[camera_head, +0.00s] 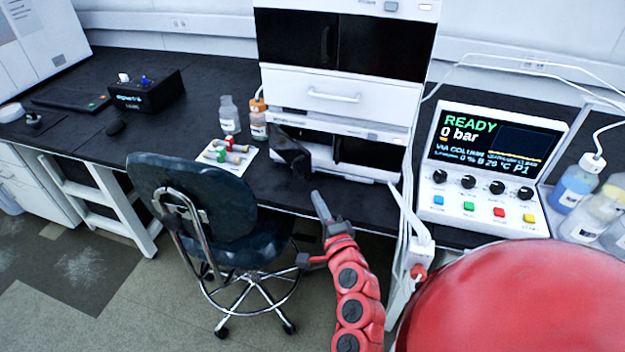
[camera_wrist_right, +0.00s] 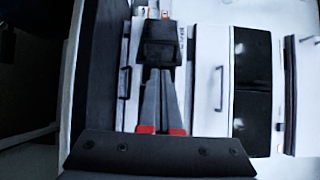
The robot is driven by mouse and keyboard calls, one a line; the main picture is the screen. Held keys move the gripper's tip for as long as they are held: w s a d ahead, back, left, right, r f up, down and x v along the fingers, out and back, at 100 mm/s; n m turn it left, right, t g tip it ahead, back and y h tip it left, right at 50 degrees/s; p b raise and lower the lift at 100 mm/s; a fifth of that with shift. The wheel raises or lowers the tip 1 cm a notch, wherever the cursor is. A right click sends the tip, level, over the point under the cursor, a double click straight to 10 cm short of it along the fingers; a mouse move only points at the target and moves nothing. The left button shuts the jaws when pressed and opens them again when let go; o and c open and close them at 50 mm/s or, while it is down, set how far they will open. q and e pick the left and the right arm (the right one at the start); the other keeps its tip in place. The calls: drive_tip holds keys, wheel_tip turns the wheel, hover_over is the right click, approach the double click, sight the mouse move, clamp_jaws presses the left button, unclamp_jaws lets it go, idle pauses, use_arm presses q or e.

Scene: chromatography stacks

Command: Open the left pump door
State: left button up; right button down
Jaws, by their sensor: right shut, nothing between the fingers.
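The pump module (camera_head: 352,176) is the lower unit of the white stack, with two dark front panels. At its left, a dark panel (camera_head: 290,152) stands out from the front and looks like the left pump door swung outward; how far it is open is hard to tell. The right dark panel (camera_head: 372,151) looks flush. My right gripper (camera_head: 316,196) is shut and empty, in front of and below the module, close to the dark panel. In the wrist view its grey fingers (camera_wrist_right: 162,82) point at a black block; contact cannot be judged. My left gripper is not in view.
A drawer (camera_head: 335,97) and another dark-doored unit (camera_head: 345,45) are above the pump. A chair (camera_head: 200,205) stands in front of the bench on the left. Bottles (camera_head: 229,115) and a small tray of vials (camera_head: 232,165) sit left of the stack. A control box (camera_head: 490,175) stands right.

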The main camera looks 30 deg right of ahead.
drive_tip(key=x, duration=0.9)
drive_tip(key=shift+w, duration=0.25)
drive_tip(key=shift+a, duration=0.1)
drive_tip(key=w+a+m+h+p, duration=0.1)
drive_tip(key=a+p, duration=0.4)
drive_tip(key=a, duration=0.5)
drive_tip(key=shift+w+g+h, duration=0.3)
drive_tip(key=shift+w+h, duration=0.2)
drive_tip(key=shift+w, duration=0.45)
